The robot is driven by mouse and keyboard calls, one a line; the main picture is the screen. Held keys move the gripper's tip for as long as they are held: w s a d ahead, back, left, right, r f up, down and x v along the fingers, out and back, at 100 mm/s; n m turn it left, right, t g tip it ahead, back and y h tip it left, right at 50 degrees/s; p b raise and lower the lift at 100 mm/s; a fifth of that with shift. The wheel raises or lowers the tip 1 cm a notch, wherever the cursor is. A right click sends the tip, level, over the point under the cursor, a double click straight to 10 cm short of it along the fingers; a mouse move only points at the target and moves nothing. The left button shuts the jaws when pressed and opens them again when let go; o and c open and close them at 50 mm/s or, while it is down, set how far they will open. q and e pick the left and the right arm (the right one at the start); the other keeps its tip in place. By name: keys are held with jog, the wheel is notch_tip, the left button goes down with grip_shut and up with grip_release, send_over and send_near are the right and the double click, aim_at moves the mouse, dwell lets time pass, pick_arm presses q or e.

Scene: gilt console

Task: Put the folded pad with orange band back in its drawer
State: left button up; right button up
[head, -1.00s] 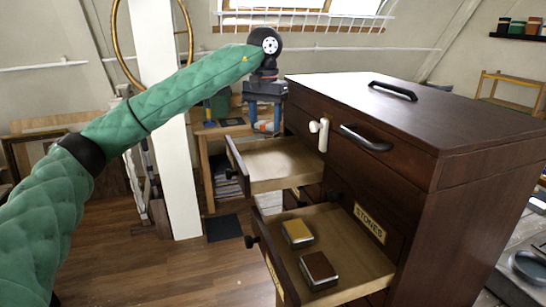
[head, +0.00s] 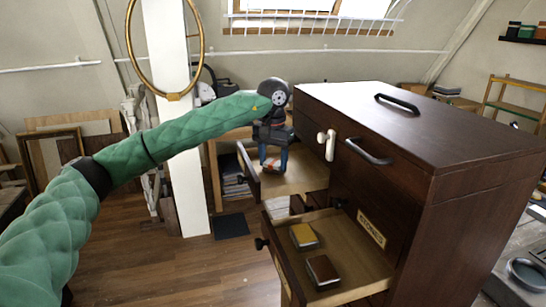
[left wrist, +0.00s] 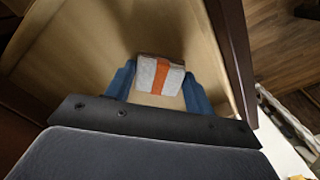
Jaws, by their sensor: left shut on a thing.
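The folded pad, light grey with an orange band, is between the blue fingers of my left gripper (head: 273,160) in the head view. In the left wrist view the pad (left wrist: 160,75) sits between the two fingertips, and the gripper (left wrist: 160,88) is shut on it. The gripper points down inside the open upper drawer (head: 307,177), whose pale wooden floor is otherwise bare. The drawer's walls also show around the pad in the left wrist view (left wrist: 95,60). I cannot tell whether the pad touches the drawer floor. My right gripper is not in view.
A lower drawer (head: 352,262) is also open, holding a yellow-topped block (head: 303,236) and a brown-topped block (head: 321,270). The dark cabinet (head: 455,185) has a black handle (head: 367,151) and a white latch-like handle (head: 328,143). A white post (head: 178,120) stands left.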

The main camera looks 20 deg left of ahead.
pick_arm(q)
jog(key=shift+f, duration=0.1)
jog(key=shift+s, duration=0.3)
jog(key=shift+w, duration=0.1)
jog(key=o, duration=0.9)
jog(key=shift+w, duration=0.1)
jog(key=shift+o, duration=0.2)
